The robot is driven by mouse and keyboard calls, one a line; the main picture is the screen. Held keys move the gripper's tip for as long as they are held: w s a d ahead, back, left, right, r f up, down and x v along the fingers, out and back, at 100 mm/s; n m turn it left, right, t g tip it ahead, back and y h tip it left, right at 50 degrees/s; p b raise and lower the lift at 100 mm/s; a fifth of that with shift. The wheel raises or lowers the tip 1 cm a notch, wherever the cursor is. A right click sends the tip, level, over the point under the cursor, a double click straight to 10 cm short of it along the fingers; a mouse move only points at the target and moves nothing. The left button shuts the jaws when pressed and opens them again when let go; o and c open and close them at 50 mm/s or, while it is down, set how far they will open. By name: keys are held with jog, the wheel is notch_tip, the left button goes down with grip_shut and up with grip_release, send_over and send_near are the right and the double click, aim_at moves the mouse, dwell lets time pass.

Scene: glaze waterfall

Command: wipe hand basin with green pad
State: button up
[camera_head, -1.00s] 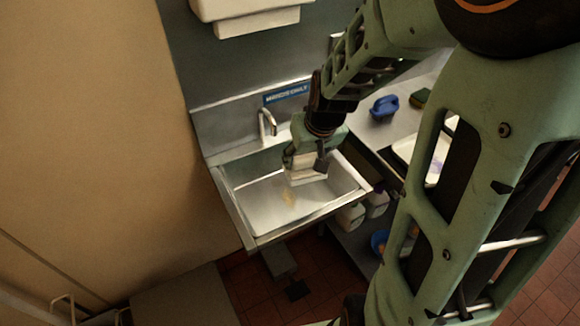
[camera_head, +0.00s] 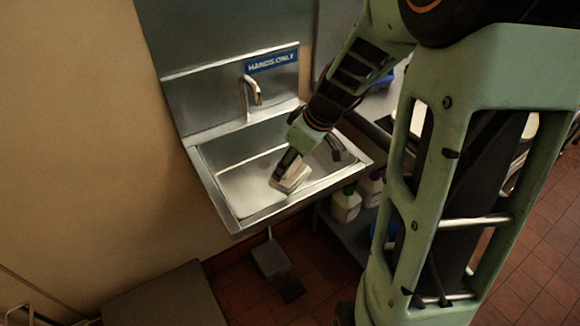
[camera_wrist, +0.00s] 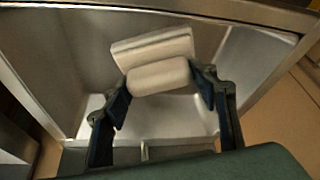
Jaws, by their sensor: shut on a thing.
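The hand basin (camera_head: 235,190) is a steel sink against the wall, under a blue "HANDS ONLY" sign, and its inner walls and floor also show in the wrist view (camera_wrist: 85,35). My gripper (camera_head: 305,165) is down inside the basin, towards its front. It is shut on a pale, cream-white pad (camera_head: 289,178). In the wrist view the pad (camera_wrist: 158,76) spans between the two dark fingers and looks like two pale layers. No green shows on its visible faces. I cannot tell whether its underside touches the basin floor.
The steel faucet (camera_head: 251,92) rises at the basin's back. A counter (camera_head: 375,103) with a partly hidden blue object (camera_head: 384,79) stands to the right. White bottles (camera_head: 346,204) are on a shelf below it. The basin's left floor is clear.

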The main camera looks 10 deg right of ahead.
aim_at(293, 177)
jog(key=shift+f+b, duration=1.8)
jog(key=shift+f, duration=1.1)
jog(key=shift+s+f, duration=0.1)
jog(key=shift+f, duration=0.1)
jog(key=shift+s+f, duration=0.1)
jog(key=shift+w+a+r, duration=0.15)
jog(key=shift+w+a, duration=0.45)
jog(key=shift+w, duration=1.4)
jog(key=shift+w+a+r, duration=0.15)
jog(key=shift+w+a, duration=0.5)
jog(key=shift+w, duration=1.3)
jog(key=shift+w+a+r, duration=0.15)
jog(key=shift+w+a, duration=0.45)
jog(key=shift+w, duration=1.4)
jog(key=shift+s, duration=0.1)
jog(key=shift+s+d+r+b, duration=0.1)
jog(key=shift+s+d+b, duration=0.65)
jog(key=shift+s, duration=1.15)
jog(key=shift+s+d+r+b, duration=0.15)
jog(key=shift+s+d+b, duration=0.35)
jog(key=shift+s+b, duration=0.95)
jog(key=shift+s+d+r+b, duration=0.1)
jog(key=shift+s+d+b, duration=0.4)
jog(key=shift+s, duration=1.8)
jog(key=shift+d, duration=0.1)
jog(key=shift+r, duration=0.1)
